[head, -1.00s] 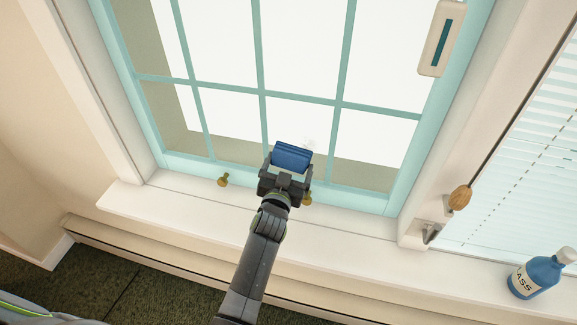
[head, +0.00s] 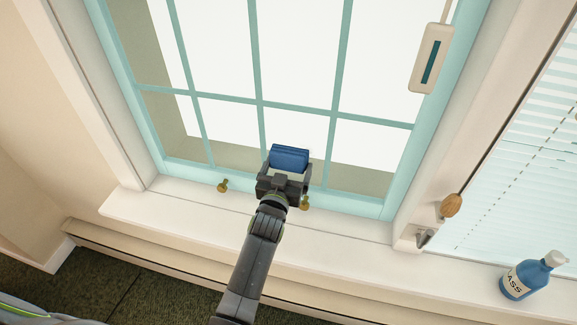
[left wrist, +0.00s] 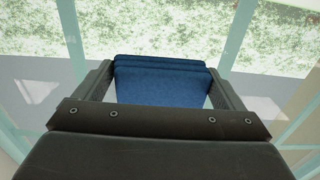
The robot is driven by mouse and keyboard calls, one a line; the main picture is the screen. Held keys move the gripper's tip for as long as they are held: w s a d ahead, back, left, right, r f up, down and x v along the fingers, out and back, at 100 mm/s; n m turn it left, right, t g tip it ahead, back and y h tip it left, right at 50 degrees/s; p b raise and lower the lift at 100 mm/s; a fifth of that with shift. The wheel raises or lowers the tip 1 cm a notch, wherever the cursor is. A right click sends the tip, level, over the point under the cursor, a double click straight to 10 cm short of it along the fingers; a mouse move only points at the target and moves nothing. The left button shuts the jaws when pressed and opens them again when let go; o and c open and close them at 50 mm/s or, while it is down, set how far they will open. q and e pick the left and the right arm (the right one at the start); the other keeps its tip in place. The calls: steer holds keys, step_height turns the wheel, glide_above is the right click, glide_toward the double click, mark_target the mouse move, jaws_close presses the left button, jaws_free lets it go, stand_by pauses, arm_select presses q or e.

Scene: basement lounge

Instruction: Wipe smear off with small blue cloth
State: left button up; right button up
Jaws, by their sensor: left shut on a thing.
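The small blue cloth (head: 289,157) is folded and held in my left gripper (head: 286,172), which is shut on it. In the head view the cloth is in front of the lower middle panes of the teal-framed window (head: 300,105). I cannot tell whether it touches the glass. In the left wrist view the cloth (left wrist: 162,82) spans the space between the two dark fingers. The smear cannot be made out now; the cloth and gripper cover part of the glass. My right gripper is not in view.
Two brass knobs (head: 222,186) sit along the window's bottom rail. A white sill (head: 180,203) runs below. A cream hanging piece with a dark slot (head: 430,60) is at the upper right.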

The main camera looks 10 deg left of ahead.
mark_target(271, 164)
arm_select(q)
steer(key=shift+w+a+r+p, duration=0.1)
steer(key=shift+a+p, duration=0.15)
steer(key=shift+a, duration=0.85)
steer(key=shift+w+a+r+p, duration=0.1)
steer(key=shift+a+p, duration=0.15)
steer(key=shift+a, duration=0.85)
steer(key=shift+s+p, duration=0.25)
steer(key=shift+p, duration=0.2)
steer(key=s+p, duration=0.3)
steer(key=s, duration=0.1)
steer(key=shift+s+p, duration=0.15)
steer(key=shift+p, duration=0.15)
steer(key=shift+s+a+f, duration=0.1)
steer(key=shift+s+f, duration=0.1)
steer(key=shift+s, duration=0.35)
